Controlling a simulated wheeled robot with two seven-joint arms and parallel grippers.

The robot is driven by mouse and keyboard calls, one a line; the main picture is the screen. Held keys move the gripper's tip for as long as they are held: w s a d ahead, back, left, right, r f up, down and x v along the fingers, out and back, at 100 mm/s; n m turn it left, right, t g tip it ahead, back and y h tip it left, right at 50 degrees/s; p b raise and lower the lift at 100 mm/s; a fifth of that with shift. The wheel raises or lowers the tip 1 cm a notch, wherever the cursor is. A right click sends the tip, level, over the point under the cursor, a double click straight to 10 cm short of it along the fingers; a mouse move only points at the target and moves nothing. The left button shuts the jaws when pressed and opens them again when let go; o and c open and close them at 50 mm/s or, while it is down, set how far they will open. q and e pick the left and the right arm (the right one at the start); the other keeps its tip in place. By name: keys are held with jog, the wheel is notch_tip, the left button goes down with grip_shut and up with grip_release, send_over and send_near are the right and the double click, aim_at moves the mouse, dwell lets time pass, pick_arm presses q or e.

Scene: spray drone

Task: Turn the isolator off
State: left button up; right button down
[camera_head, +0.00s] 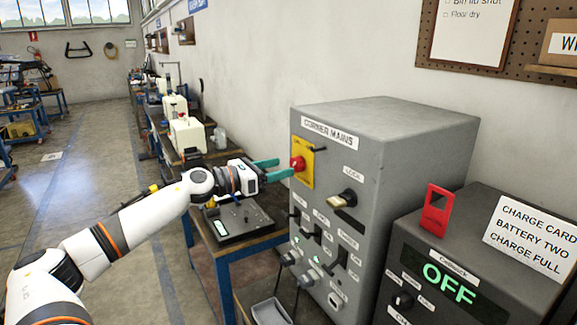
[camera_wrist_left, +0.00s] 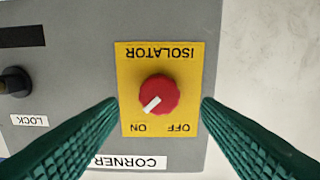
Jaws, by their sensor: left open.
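The isolator is a red round knob (camera_wrist_left: 157,95) on a yellow plate (camera_wrist_left: 128,60) on the grey corner mains cabinet (camera_head: 385,135). In the left wrist view the plate appears upside down, and the knob's white mark points to the lower left, toward the word ON. My left gripper (camera_head: 286,167) has teal fingers and is open and empty. It is right in front of the isolator, with one finger on each side of the knob in the wrist view and a visible gap from it. My right gripper is not in view.
A black lock switch (camera_head: 343,199) and several smaller knobs sit on the same cabinet face. A dark charger box (camera_head: 470,255) reading OFF, with a red tag (camera_head: 436,209), stands to the right. A workbench (camera_head: 245,240) runs behind my left arm. Open floor lies at left.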

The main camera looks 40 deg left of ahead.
aim_at(293, 164)
pick_arm(q)
jog(key=shift+w+r, duration=0.3)
jog(key=shift+w, duration=0.05)
jog(key=shift+w+d+p, duration=0.1)
jog(key=shift+w+p, duration=0.15)
jog(key=shift+p, duration=0.1)
jog(key=shift+p+x, duration=0.4)
jog(key=shift+x, duration=0.45)
jog(key=shift+w+d+f, duration=0.15)
jog(key=shift+w+f, duration=0.05)
jog(key=shift+w, duration=0.1)
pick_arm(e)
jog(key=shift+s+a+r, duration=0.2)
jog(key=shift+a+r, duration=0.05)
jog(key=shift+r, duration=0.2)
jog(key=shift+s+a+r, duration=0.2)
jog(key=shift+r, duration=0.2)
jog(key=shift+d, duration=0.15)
pick_arm(q)
jog(key=c, duration=1)
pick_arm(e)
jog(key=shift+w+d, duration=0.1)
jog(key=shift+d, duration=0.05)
